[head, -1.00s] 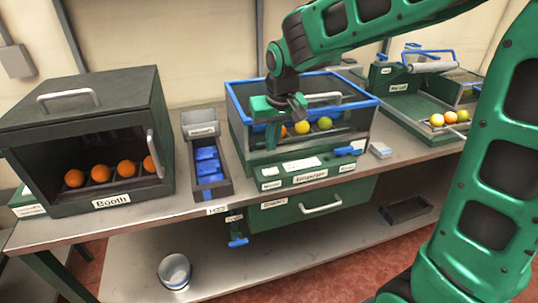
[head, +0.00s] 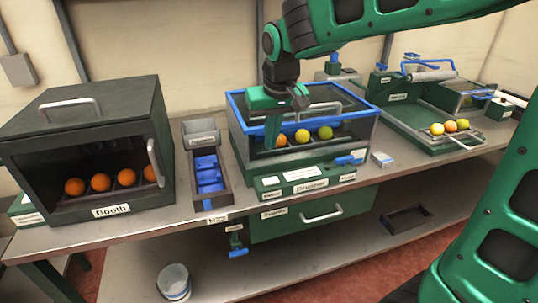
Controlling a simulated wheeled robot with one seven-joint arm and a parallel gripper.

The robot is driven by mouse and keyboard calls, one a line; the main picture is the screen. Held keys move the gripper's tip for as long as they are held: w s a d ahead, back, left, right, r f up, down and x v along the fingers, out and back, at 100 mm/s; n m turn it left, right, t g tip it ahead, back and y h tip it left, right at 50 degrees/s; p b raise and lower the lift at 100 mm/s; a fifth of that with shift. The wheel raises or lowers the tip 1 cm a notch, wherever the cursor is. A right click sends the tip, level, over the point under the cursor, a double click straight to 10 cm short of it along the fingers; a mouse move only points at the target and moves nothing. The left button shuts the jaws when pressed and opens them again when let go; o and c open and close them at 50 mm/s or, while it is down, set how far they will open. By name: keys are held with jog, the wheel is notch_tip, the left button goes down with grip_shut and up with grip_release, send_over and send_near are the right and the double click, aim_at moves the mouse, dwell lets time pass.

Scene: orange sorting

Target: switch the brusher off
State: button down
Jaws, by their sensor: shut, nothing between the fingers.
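The brusher (head: 240,160) is a green machine with a blue-rimmed glass top at the middle of the bench, with a front panel of small labels. A blue lever (head: 350,159) sits at the right of its front panel; I cannot tell its setting. Three fruits, one orange, one yellow-orange and one green-yellow (head: 325,132), show inside. My gripper (head: 271,147) is shut and empty, pointing down at the left part of the brusher's top. It covers part of the rim and inside. I cannot tell whether it touches the brusher.
The booth (head: 88,198) with several oranges stands at left. A narrow tray with blue pieces (head: 226,199) lies between it and the brusher. Another green machine (head: 388,112) with fruit is at right. A blue-handled lever (head: 238,253) hangs below the bench, and a bucket (head: 174,281) stands lower.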

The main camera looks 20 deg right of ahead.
jog(key=shift+s+a, duration=0.1)
jog(key=shift+a, duration=0.1)
send_near(266, 180)
jog(key=x, duration=0.5)
jog(key=shift+a+f, duration=0.15)
jog(key=shift+f, duration=0.45)
jog(key=shift+f, duration=0.1)
dwell(0.4)
